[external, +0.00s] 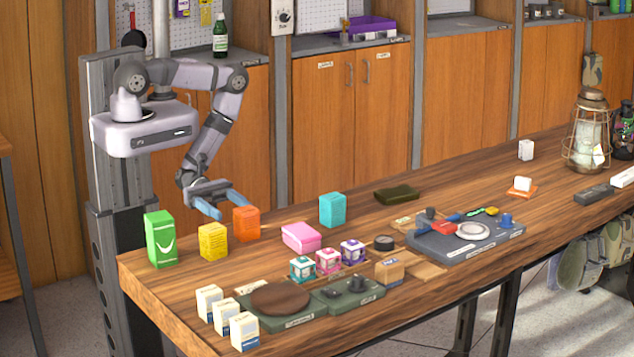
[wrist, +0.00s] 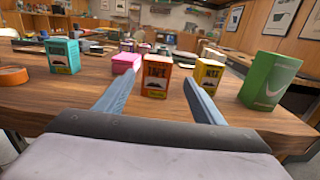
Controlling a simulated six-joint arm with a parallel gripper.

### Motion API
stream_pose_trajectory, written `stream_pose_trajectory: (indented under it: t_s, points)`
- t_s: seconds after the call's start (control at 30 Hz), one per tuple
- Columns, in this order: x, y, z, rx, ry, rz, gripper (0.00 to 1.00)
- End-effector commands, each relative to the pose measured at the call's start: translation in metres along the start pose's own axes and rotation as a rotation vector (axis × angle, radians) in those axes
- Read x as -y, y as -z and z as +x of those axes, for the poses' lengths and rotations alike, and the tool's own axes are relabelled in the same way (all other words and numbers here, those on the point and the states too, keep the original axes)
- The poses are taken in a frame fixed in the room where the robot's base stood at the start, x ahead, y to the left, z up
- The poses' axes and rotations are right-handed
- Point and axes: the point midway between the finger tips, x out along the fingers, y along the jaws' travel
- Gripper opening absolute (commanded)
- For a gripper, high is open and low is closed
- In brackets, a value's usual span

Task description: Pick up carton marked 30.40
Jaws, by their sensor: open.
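I cannot read 30.40 on any carton in these views. An orange carton (external: 246,223) stands upright near the table's back edge, and in the wrist view it (wrist: 156,77) appears between my fingers, beyond their tips. A yellow carton (external: 213,241) and a green carton (external: 160,239) stand to its left, a teal carton (external: 332,210) to its right. A pink box (external: 301,236) lies lower. Three small white cartons (external: 226,317) stand at the near left edge, their print too small to read. My gripper (external: 232,209) is open and empty, just behind the orange and yellow cartons.
Three small patterned boxes (external: 328,261), a tan box (external: 389,272) and a dark green stove (external: 300,311) fill the table's near side. A grey tray (external: 440,246) with tools lies further right. White cartons (external: 526,150) and a lantern (external: 590,135) stand at the far right.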

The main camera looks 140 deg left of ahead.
Motion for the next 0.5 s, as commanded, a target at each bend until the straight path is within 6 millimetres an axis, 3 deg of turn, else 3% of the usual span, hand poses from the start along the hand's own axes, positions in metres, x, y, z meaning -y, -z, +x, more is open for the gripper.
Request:
stream_pose_trajectory:
  t_s: [0.5]
  points:
    - [0.0, -0.002, 0.02, 0.0, 0.003, 0.0, 0.62]
